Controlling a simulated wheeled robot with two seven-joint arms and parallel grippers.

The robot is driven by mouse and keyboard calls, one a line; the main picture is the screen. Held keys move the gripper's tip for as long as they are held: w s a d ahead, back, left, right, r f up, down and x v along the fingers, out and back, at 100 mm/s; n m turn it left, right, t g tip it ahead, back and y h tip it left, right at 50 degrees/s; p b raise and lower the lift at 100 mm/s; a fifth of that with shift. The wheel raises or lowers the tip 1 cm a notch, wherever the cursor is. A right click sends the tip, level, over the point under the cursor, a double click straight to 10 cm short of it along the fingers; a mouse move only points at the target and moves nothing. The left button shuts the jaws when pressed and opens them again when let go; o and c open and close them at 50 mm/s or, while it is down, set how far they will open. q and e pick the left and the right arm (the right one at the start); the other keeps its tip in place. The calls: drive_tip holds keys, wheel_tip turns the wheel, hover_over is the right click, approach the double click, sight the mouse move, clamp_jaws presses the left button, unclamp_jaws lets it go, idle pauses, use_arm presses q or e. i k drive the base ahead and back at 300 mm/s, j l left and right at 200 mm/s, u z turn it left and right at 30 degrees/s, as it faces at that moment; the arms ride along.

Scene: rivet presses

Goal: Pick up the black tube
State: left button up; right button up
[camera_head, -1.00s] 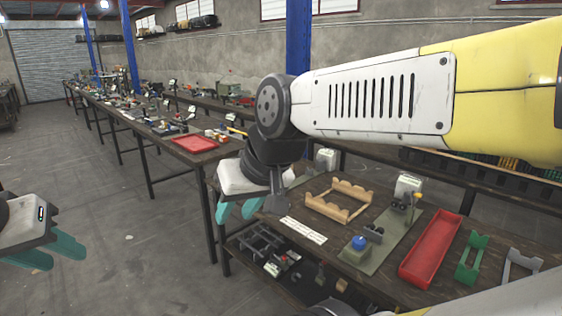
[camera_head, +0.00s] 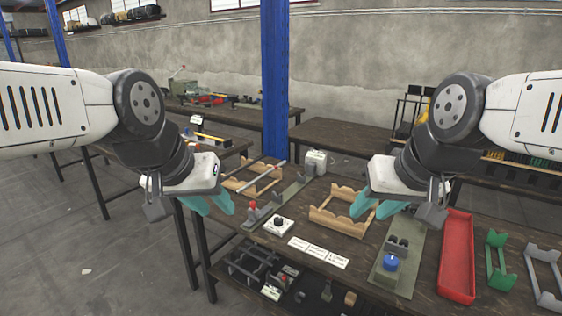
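I cannot make out a clearly black tube. A thin grey rod (camera_head: 272,169) lies across the left wooden rack (camera_head: 243,184); its colour does not read as black. A second wooden rack (camera_head: 326,221) stands to the right and shows no tube. My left gripper (camera_head: 211,206) has its teal fingers apart, with nothing seen between them, in front of the left rack in the picture. My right gripper (camera_head: 374,208) also has its fingers apart and empty, and covers the right end of the second rack.
A green press plate with a blue knob (camera_head: 391,263), a red tray (camera_head: 457,258), a green holder (camera_head: 497,262) and a grey holder (camera_head: 543,280) lie to the right on the dark bench. A press with a red knob (camera_head: 252,207) stands left. A blue post (camera_head: 274,80) rises behind.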

sight(245, 167)
drive_tip(key=i+j+z, duration=0.1)
drive_tip(key=i+j, duration=0.15)
drive_tip(key=i+j+z, duration=0.1)
drive_tip(key=i+j, duration=0.15)
drive_tip(key=j, duration=0.15)
drive_tip(key=i+j, duration=0.25)
drive_tip(key=i+j+z, duration=0.15)
drive_tip(key=j, duration=0.3)
drive_tip(key=i+j+z, duration=0.1)
drive_tip(key=i+j, duration=0.2)
drive_tip(key=i+j+z, duration=0.1)
drive_tip(key=j, duration=0.4)
drive_tip(key=i+j+z, duration=0.1)
drive_tip(key=i+j, duration=0.2)
drive_tip(key=l+z, duration=0.25)
drive_tip(key=z, duration=0.25)
drive_tip(key=k, duration=0.05)
